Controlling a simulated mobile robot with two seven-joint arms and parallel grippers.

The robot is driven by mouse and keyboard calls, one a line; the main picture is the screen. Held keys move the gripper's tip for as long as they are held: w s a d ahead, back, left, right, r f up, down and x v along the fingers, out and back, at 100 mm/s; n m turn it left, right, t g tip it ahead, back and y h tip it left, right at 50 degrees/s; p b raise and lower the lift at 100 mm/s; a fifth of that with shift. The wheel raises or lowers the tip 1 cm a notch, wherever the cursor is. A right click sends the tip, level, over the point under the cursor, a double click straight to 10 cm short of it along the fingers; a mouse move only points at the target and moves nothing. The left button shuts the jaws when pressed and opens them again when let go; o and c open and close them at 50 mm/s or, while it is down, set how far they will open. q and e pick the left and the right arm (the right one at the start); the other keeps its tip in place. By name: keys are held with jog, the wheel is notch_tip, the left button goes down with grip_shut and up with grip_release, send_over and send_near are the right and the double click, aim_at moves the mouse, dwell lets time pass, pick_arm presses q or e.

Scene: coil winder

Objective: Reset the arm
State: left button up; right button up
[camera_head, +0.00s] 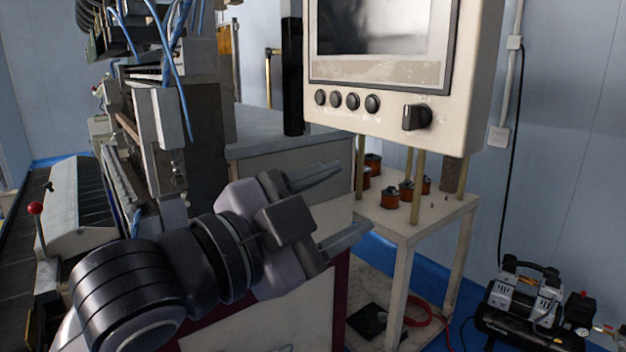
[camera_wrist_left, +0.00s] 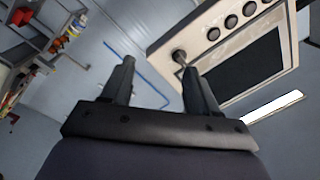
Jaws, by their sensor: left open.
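My left gripper (camera_head: 352,205) is raised in front of the winding machine, its fingers spread apart and empty. It points to the right in the head view, below the control panel (camera_head: 388,118). The left wrist view shows the open fingers (camera_wrist_left: 155,85) with nothing between them, and the panel (camera_wrist_left: 215,65) tilted beyond them at the right. The gripper appears apart from the panel. My right gripper is in neither view.
The coil winder (camera_head: 150,120) stands at left, with a red-knobbed lever (camera_head: 36,209). A small table (camera_head: 435,215) with several copper coils (camera_head: 390,197) stands at right. A compressor (camera_head: 530,305) is on the floor at lower right. The left wrist view shows shelves (camera_wrist_left: 40,40) at left.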

pick_arm(q)
jog(key=w+a+f+n+y, duration=0.15)
jog(key=a+f+n, duration=0.25)
jog(key=f, duration=0.5)
jog(key=w+a+f+n+t+y+p, duration=0.1)
jog(key=a+f+n+y, duration=0.25)
jog(key=f, duration=0.55)
jog(key=w+a+f+n+y, duration=0.2)
jog(key=a+f+n, duration=0.25)
jog(key=f, duration=0.45)
jog(key=s+a+f+n+g+y, duration=0.1)
jog(key=s+a+f+n+y, duration=0.1)
jog(key=s+a+f, duration=0.3)
jog(key=s+a+f+n+g+y, duration=0.1)
jog(key=s+a+f, duration=0.4)
jog(key=s+f, duration=0.7)
notch_tip(320, 180, down, 5)
jog(key=shift+s+a+f+n+g+y+p, duration=0.15)
jog(key=shift+s+f+n+g+y+p, duration=0.2)
jog(key=shift+n+y, duration=0.5)
jog(key=shift+w+r, duration=0.1)
jog(key=shift+r, duration=0.05)
